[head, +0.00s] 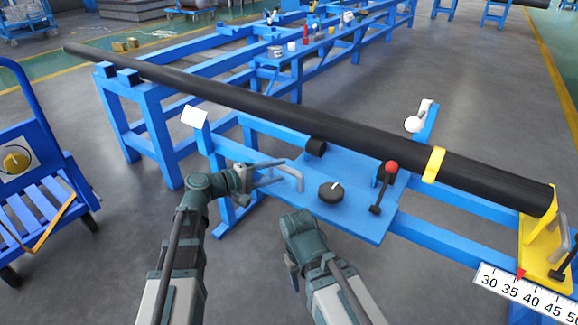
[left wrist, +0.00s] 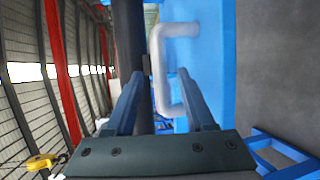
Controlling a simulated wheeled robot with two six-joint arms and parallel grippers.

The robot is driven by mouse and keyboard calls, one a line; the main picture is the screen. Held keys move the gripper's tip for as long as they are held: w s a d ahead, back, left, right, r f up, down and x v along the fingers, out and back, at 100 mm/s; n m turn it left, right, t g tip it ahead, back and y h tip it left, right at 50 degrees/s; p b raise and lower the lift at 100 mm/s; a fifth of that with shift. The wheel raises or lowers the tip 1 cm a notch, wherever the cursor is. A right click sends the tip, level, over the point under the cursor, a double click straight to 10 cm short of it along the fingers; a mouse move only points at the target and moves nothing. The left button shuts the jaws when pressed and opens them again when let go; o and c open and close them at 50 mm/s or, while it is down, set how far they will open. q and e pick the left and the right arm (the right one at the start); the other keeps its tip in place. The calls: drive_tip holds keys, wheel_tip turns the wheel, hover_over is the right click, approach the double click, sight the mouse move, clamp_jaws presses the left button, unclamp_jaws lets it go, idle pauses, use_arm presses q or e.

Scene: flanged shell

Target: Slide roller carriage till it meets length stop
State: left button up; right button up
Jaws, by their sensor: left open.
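The roller carriage (head: 345,185) is a blue plate on blue rails, with a black knob, a black roller, a red-knobbed lever (head: 391,168) and a grey bent handle (head: 290,172). The handle also shows in the left wrist view (left wrist: 178,30). My left gripper (head: 280,172) is open at the handle; in the left wrist view its fingers (left wrist: 159,80) stand either side of the handle's bar, not closed on it. The yellow length stop (head: 537,250) is at the right end of the rails, a clear gap from the carriage. My right arm shows, but its gripper cannot be made out.
A long black pipe (head: 270,104) with a yellow band (head: 434,164) runs above the carriage. A scale (head: 528,297) with a red pointer is by the stop. A blue trolley (head: 35,180) stands left; a blue bench (head: 330,45) with small items is behind.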

use_arm(q)
drive_tip(key=p+v, duration=0.1)
drive_tip(key=v, duration=0.6)
drive_tip(key=shift+s+a, duration=0.1)
drive_tip(key=shift+s, duration=0.05)
drive_tip(key=s+d+f+m+g+y+p, duration=0.1)
drive_tip(key=s+d+f+m+g+y, duration=0.5)
drive_tip(key=s+f, duration=0.4)
drive_tip(key=s+a+f+m+g+y+p, duration=0.2)
drive_tip(key=s+a+f+m+y, duration=0.25)
drive_tip(key=s+y, duration=0.5)
wheel_tip(320, 180, up, 37)
drive_tip(key=p, duration=3.7)
drive_tip(key=shift+s+r+p, duration=0.2)
drive_tip(key=shift+p, duration=0.15)
drive_tip(key=shift+d+h, duration=0.15)
drive_tip(key=shift+h, duration=0.1)
